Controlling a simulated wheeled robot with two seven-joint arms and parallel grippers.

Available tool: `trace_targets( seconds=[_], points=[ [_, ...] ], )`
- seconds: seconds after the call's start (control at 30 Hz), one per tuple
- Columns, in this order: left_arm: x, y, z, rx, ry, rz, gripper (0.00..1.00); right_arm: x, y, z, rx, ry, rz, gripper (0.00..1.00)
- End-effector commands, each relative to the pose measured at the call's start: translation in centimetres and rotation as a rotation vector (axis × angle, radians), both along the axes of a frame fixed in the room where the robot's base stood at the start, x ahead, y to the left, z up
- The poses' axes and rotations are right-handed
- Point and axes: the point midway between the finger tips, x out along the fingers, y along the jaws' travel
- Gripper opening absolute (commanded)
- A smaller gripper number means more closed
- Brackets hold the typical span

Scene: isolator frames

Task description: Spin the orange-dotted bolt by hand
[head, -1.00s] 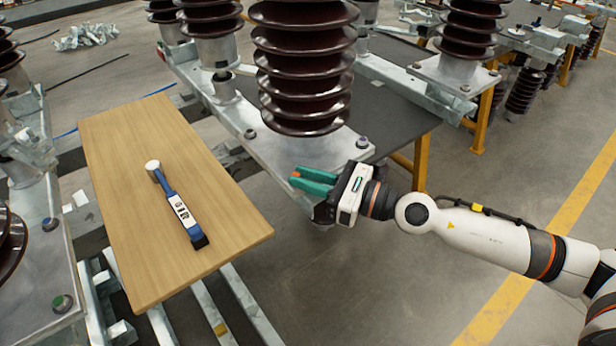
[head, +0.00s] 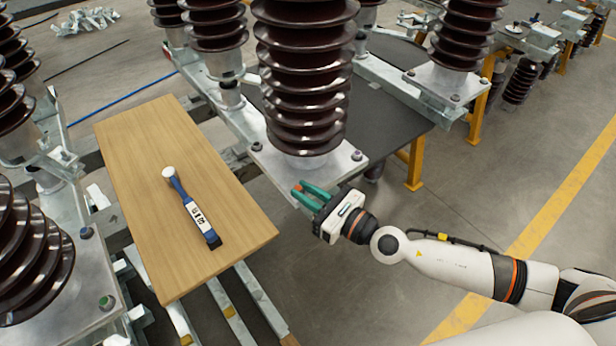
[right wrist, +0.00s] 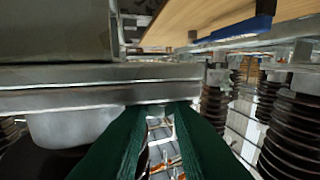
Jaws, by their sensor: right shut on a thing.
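My right gripper (head: 301,190) reaches in from the right with its green fingers at the front edge of a grey metal base plate (head: 318,172) under a brown insulator. In the right wrist view the fingertips (right wrist: 162,108) close at the plate's lower edge around a small grey metal part (right wrist: 158,112), which looks like a bolt end. Other bolts stand on the plates: one at this plate's right corner (head: 357,155), a green-marked one (head: 107,302) and a blue-marked one (head: 86,232) at left. My left gripper is not visible.
Brown ribbed insulators (head: 305,75) rise close above the plate. A dark table (head: 395,115) on yellow legs stands behind. The floor at right is open.

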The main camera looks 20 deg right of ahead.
Motion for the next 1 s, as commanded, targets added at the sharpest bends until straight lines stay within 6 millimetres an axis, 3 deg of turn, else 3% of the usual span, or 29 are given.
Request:
trace_targets(
  seconds=[0.03,0.5,0.7,1.0],
  points=[
    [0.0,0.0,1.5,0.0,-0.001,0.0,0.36,0.1,0.0,1.0,0.004,-0.003,-0.027,0.0],
    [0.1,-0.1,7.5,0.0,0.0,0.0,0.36,-0.3,0.9,0.8,0.007,0.001,-0.34,0.0],
    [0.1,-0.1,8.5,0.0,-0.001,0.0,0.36,-0.4,1.3,0.5,0.005,0.0,-0.53,0.0],
    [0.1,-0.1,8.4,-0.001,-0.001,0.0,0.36,-0.4,2.0,0.1,0.006,0.001,-0.815,0.0]
  ],
)
